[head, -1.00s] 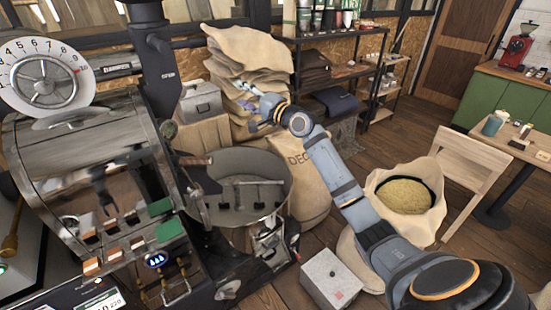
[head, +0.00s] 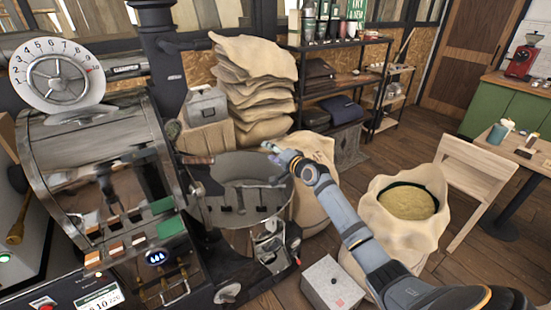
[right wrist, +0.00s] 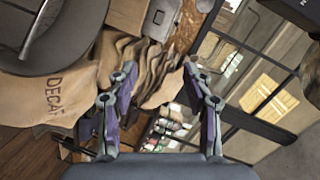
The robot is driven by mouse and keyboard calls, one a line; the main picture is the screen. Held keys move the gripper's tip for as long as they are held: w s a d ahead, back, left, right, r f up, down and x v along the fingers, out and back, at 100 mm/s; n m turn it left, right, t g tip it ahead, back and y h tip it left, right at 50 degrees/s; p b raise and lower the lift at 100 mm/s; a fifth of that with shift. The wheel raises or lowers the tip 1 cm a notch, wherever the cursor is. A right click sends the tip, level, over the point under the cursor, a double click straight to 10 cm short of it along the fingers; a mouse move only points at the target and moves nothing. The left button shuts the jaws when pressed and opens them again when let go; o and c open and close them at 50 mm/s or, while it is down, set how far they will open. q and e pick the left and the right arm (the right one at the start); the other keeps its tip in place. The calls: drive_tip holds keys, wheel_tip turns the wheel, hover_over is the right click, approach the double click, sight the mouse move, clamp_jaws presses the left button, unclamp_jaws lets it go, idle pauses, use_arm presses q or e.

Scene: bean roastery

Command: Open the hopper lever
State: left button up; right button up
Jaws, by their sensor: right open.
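The roaster (head: 100,140) stands at the left in the head view, with a numbered dial on top. I cannot tell for sure which part is the hopper lever; a short wooden-handled lever (head: 198,160) sticks out at the roaster's right side, above the round cooling tray (head: 225,165). My right gripper (head: 270,147) is open and empty, by the tray's far right rim in the picture, apart from the wooden handle. In the right wrist view its two fingers (right wrist: 158,76) are spread with nothing between them. My left gripper is out of view.
Stacked burlap sacks (head: 255,85) and a grey metal box (head: 207,104) on a carton stand behind the tray. A DECAF sack (right wrist: 50,90) is close by the gripper. An open bean sack (head: 408,203) and a grey box (head: 333,285) are on the floor at right.

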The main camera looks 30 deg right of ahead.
drive_tip(key=shift+s+d+f, duration=0.1)
drive_tip(key=shift+f, duration=0.4)
